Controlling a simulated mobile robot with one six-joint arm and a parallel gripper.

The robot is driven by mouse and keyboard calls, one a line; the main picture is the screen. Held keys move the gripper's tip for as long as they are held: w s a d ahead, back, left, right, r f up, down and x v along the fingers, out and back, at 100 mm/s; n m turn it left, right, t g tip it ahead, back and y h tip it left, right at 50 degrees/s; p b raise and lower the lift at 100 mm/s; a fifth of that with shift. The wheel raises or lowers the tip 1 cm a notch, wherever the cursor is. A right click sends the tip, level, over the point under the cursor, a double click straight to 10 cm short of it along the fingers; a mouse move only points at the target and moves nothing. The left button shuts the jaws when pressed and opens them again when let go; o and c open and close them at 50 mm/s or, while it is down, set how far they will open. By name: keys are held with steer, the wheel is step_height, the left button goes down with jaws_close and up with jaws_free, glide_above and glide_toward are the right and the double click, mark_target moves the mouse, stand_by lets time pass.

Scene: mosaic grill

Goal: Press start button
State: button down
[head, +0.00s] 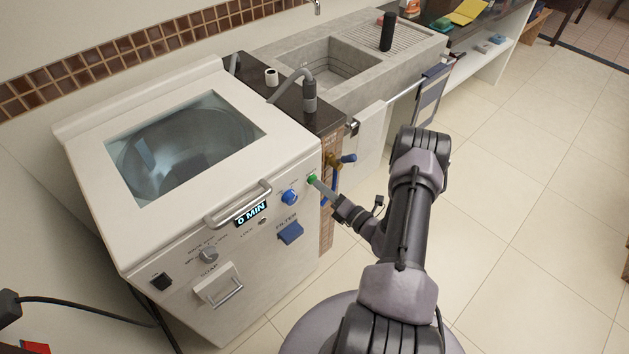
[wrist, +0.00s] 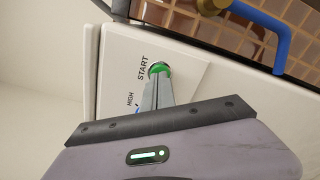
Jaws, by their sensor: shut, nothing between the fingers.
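A white washing machine (head: 130,240) with a glass lid window stands at the left in the head view. Its green start button (head: 312,179) is at the right end of the front panel. In the wrist view the green button (wrist: 159,69) sits beside the word START. My gripper (head: 318,185) is shut, with its fingertips at the button. In the wrist view my gripper (wrist: 158,78) overlaps the lower part of the button and appears to touch it. I cannot tell how far the button is pushed in. The display (head: 251,214) reads 0 MIN.
A blue knob (head: 289,197) and a blue filter tab (head: 290,233) are left of the button. A concrete sink (head: 400,75) stands behind. The tiled floor at right is clear.

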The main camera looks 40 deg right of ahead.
steer(key=shift+w, duration=0.45)
stand_by(0.6)
steer(key=s, duration=0.7)
steer(key=shift+d, duration=0.25)
stand_by(0.5)
